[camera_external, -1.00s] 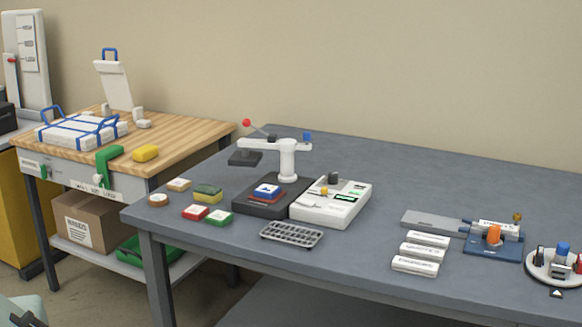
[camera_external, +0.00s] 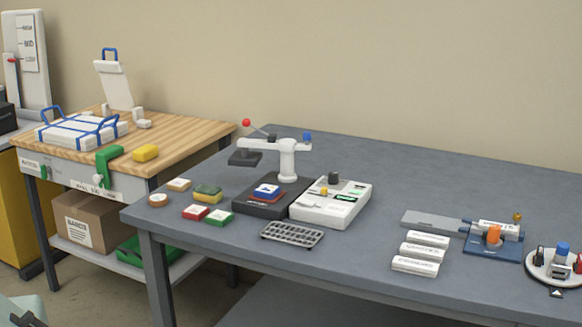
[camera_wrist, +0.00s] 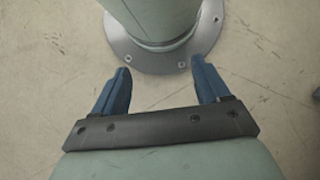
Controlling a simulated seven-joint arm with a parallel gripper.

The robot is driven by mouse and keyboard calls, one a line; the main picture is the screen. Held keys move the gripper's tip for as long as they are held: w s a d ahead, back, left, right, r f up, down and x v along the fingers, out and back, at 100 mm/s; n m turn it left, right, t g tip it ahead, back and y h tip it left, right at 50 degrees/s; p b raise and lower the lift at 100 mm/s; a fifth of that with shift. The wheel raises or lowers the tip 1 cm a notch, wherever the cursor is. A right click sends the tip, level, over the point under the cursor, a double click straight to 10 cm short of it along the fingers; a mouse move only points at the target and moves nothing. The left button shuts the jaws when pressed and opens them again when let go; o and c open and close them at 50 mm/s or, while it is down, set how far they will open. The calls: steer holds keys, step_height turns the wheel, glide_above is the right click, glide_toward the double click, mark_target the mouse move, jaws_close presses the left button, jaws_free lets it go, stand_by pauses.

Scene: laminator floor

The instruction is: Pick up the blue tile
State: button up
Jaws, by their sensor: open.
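A blue tile (camera_external: 267,189) with a white top marking lies on a red layer on the black base plate (camera_external: 254,205) of the press, left of the white post (camera_external: 288,160). My gripper (camera_wrist: 160,80) shows in the wrist view with its two blue fingers apart and nothing between them. It points down over the bare floor beside my own base. The gripper is far from the tile and does not show in the external view, where only a bit of my arm appears at the lower left corner.
Red (camera_external: 196,213) and green (camera_external: 218,218) tiles and a yellow-green stack (camera_external: 208,193) lie left of the press. A white control box (camera_external: 330,204) stands to its right. A grey rack (camera_external: 292,234) lies in front. White rolls (camera_external: 415,265) lie further right on the grey table (camera_external: 350,262).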

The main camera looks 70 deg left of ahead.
steer(key=shift+o, duration=1.2)
